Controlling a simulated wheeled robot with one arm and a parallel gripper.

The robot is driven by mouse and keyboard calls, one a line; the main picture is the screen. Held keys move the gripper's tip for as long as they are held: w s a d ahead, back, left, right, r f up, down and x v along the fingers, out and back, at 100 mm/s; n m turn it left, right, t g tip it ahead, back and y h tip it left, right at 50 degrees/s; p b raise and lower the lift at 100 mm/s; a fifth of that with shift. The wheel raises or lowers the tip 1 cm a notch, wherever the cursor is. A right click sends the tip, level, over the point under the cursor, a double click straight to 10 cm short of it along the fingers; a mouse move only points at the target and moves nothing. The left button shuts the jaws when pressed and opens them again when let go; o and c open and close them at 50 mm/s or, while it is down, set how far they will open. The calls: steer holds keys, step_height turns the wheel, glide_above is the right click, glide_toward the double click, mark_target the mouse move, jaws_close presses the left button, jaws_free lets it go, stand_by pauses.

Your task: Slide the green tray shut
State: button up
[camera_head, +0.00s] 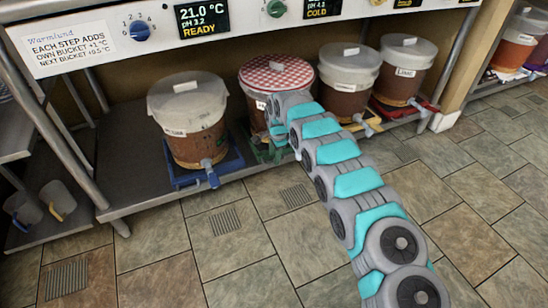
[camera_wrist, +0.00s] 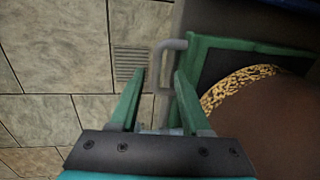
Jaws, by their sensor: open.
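The green tray (camera_head: 262,153) sits on the low shelf under a bucket (camera_head: 257,113) with a red-checked cover. My arm hides part of both in the head view. In the wrist view the tray (camera_wrist: 198,52) shows its green rim and a grey loop handle (camera_wrist: 160,55) on its left side. The brown bucket (camera_wrist: 275,125) with a yellow patterned band stands on it at the right. My gripper (camera_wrist: 160,72) is open, with the handle's bar between its two green fingers in the picture. I cannot tell if they touch it. The head view does not show the fingers clearly.
A bucket on a blue tray (camera_head: 205,172) stands to the left. Buckets on a yellow tray (camera_head: 372,126) and a red tray (camera_head: 424,108) stand to the right. A panel with knobs (camera_head: 140,31) hangs above. The tiled floor (camera_head: 240,255) in front is clear.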

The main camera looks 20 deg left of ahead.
steer(key=r, duration=0.5)
steer(key=shift+s+d+r, duration=0.3)
steer(key=shift+d+r, duration=0.05)
steer(key=d+r+n+h+p, duration=0.1)
steer(key=d+r, duration=0.5)
steer(key=d, duration=0.3)
steer(key=d+r+h+p, duration=0.1)
steer(key=d+r, duration=0.6)
steer(key=d, duration=0.3)
steer(key=s+d+r+n+p, duration=0.1)
steer(key=s+d+r, duration=0.4)
steer(key=d, duration=0.3)
steer(key=s+d+r+n, duration=0.1)
steer(key=s+d+r, duration=0.4)
steer(key=d, duration=0.3)
steer(key=s+d+r+n+g+p, duration=0.1)
steer(key=s+d+r, duration=0.1)
steer(key=s+d, duration=0.5)
steer(key=s+d+r+n+g+p, duration=0.1)
steer(key=s+d+r, duration=0.2)
steer(key=s, duration=0.7)
steer(key=s+d+f+n, duration=0.1)
steer(key=s, duration=0.8)
steer(key=s+d+n+g+p, duration=0.1)
steer(key=s+d, duration=0.1)
steer(key=s, duration=0.8)
steer(key=shift+s+f+n, duration=0.2)
steer(key=shift+f+n, duration=0.2)
